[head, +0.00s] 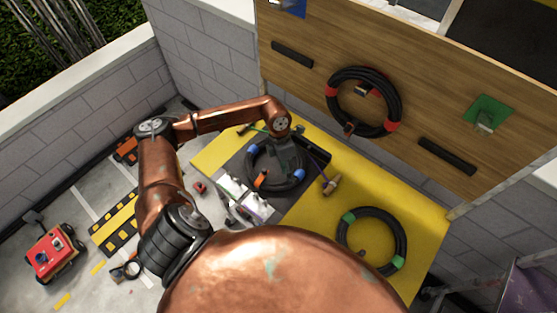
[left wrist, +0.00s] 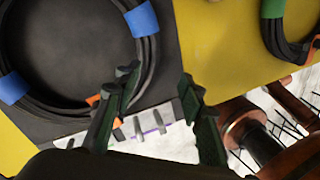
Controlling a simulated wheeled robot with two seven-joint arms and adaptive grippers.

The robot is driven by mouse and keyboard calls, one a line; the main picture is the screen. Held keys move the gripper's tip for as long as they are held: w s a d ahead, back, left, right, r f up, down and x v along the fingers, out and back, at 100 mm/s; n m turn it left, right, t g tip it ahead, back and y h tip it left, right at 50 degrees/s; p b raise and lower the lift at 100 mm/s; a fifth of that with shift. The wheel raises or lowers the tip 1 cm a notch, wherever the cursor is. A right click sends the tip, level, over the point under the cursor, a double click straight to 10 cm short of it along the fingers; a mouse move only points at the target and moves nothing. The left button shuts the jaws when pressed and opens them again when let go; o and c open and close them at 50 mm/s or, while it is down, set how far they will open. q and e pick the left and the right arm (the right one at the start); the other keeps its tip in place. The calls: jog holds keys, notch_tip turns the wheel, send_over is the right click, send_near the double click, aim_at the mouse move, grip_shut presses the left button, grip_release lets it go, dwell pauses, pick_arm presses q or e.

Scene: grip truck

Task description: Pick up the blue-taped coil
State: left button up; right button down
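The blue-taped coil (head: 272,188) is a black cable ring with blue tape bands, lying on a dark grey area of the yellow table. It also shows at the upper left of the left wrist view (left wrist: 148,55), partly cut off by the frame. My left gripper (head: 287,152) is over the coil's upper part in the head view. In the left wrist view the gripper's dark green fingers (left wrist: 158,84) are spread apart with nothing clamped. The left finger overlaps the coil's edge; I cannot tell whether they touch. My right gripper is not in view.
A green-taped coil (head: 399,238) lies on the yellow table (head: 350,188) to the right. A hammer-like tool (head: 331,185) lies between the coils. A red-taped coil (head: 333,100) hangs on the wooden panel (head: 425,85). A silvery white object (head: 238,190) sits beside the blue-taped coil.

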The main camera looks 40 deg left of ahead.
aim_at(285, 182)
pick_arm(q)
jog(key=shift+a+f+y, duration=0.2)
jog(key=shift+a+y, duration=0.2)
jog(key=shift+a, duration=0.7)
notch_tip(285, 182, down, 2)
jog(key=shift+s+a+f, duration=0.1)
jog(key=shift+s+f, duration=0.05)
jog(key=f, duration=0.2)
jog(key=d+f+p, duration=0.1)
jog(key=f, duration=0.1)
jog(key=shift+d, duration=0.2)
jog(key=shift+s+f, duration=0.1)
jog(key=shift+f, duration=0.4)
jog(key=shift+c, duration=0.7)
grip_shut()
